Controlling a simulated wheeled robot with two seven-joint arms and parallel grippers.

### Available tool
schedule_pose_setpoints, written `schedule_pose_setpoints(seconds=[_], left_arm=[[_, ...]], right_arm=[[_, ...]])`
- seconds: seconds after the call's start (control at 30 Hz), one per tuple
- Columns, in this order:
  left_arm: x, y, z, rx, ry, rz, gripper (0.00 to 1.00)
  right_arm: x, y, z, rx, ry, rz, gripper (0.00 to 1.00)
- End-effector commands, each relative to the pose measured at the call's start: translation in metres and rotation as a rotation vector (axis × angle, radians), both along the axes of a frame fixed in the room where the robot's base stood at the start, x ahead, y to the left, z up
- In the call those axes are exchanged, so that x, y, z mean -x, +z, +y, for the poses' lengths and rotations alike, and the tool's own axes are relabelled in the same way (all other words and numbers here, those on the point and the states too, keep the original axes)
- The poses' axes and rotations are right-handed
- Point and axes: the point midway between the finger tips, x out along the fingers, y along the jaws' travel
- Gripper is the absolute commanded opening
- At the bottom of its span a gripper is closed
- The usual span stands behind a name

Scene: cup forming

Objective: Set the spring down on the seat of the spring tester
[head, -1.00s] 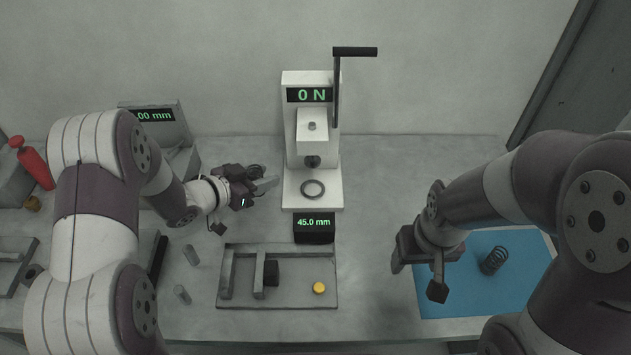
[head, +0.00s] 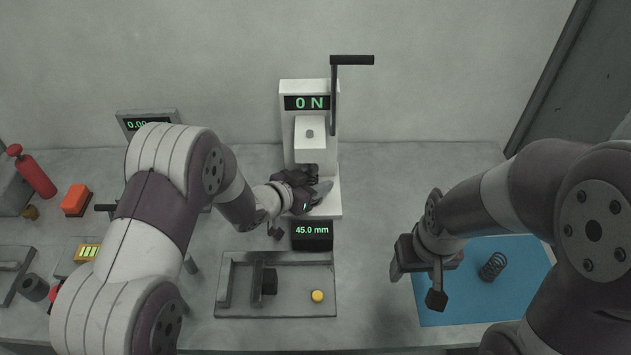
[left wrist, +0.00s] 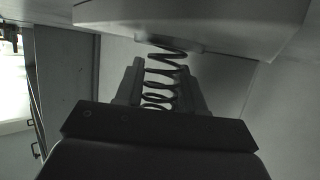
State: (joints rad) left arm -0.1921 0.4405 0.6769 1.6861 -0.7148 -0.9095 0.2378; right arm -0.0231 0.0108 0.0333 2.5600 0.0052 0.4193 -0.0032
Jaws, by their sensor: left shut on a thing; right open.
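The left gripper (head: 318,190) is at the spring tester (head: 291,135), over its base and under its press head (head: 309,148). In the left wrist view a dark coil spring (left wrist: 165,75) is held between the two fingers, its coils stacked roughly upright in that picture. A pale block of the tester (left wrist: 195,22) is close to the spring's far end; I cannot tell if they touch. The ring seat is hidden behind the gripper in the head view. The tester display reads 0 N. The right gripper (head: 417,278) is open and empty beside the blue mat (head: 460,305).
Another spring (head: 492,266) lies on the blue mat. A 45.0 mm display (head: 312,236) stands in front of the tester, and a grey tray (head: 228,300) with a yellow button (head: 317,296) is nearer. A red extinguisher (head: 35,172) and an orange block (head: 76,199) are at left.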

Motion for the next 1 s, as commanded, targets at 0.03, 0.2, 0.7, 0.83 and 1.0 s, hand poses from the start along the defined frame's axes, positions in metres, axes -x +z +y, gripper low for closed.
schedule_pose_setpoints(seconds=[0.03, 0.2, 0.7, 0.83, 1.0], left_arm=[[0.0, -0.003, 0.0, 0.0, 0.0, 0.0, 0.05], [0.0, -0.003, 0.0, 0.0, 0.0, 0.0, 0.64], [0.02, 0.015, 0.022, 0.001, 0.003, -0.001, 0.64], [0.04, 0.026, 0.042, 0.0, 0.004, 0.0, 0.64], [0.062, 0.039, 0.064, 0.0, 0.004, -0.001, 0.64]], right_arm=[[0.0, -0.002, 0.0, 0.0, 0.0, 0.0, 0.64], [0.0, -0.002, 0.0, 0.0, 0.0, 0.0, 0.64], [0.0, 0.003, 0.0, 0.0, 0.0, 0.0, 0.64], [0.0, 0.006, 0.0, 0.0, 0.0, 0.0, 0.64], [0.0, 0.008, 0.0, 0.0, 0.0, 0.0, 0.64]])
